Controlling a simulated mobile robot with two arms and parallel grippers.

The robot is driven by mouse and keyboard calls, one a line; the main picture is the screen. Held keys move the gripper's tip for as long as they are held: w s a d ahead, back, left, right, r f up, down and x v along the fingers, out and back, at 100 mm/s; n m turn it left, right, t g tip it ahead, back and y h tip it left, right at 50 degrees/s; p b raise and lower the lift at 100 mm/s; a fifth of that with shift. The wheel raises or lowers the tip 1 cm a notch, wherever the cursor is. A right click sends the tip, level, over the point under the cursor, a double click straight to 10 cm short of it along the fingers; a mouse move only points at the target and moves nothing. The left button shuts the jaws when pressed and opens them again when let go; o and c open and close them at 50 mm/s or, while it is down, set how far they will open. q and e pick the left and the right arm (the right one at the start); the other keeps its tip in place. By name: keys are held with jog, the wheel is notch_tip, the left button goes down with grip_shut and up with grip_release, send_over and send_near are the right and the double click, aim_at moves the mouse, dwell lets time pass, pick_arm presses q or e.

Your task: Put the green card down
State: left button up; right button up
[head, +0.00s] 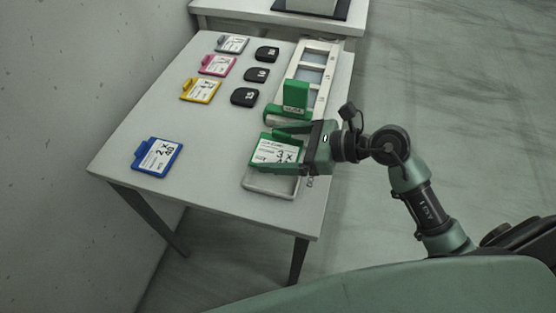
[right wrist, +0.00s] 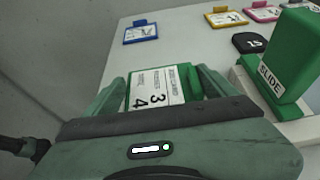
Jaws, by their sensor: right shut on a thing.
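The green card (head: 275,151) has a white label with large digits. My right gripper (head: 282,152) is shut on it, with one finger along each side. The card is over or on a light tray (head: 270,188) at the table's front right; I cannot tell whether it touches the tray. In the right wrist view the card (right wrist: 160,88) shows between the fingers of the right gripper (right wrist: 158,90), with its label facing up. My left gripper is in neither view.
A green block marked SLIDE (right wrist: 275,60) stands just behind the card, on a white rail frame (head: 322,62). A blue card (head: 158,157) lies at the table's left. Yellow (head: 201,90), pink and grey cards and black tags (head: 245,97) lie farther back. The middle of the table (head: 205,140) is clear.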

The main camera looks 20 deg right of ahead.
jog(key=shift+f, duration=2.55)
jog(key=shift+f+b, duration=0.25)
jog(key=shift+b, duration=0.15)
jog(key=o, duration=1.3)
jog(key=shift+r, duration=0.1)
jog(key=shift+o, duration=0.2)
jog(key=shift+r, duration=0.15)
jog(key=shift+s+d+r+p, duration=0.1)
jog(key=shift+d+p, duration=0.1)
jog(key=shift+p, duration=0.1)
jog(key=v, duration=1.1)
jog(key=shift+s+d+r, duration=0.1)
jog(key=shift+s+d, duration=0.05)
jog(key=shift+s, duration=0.1)
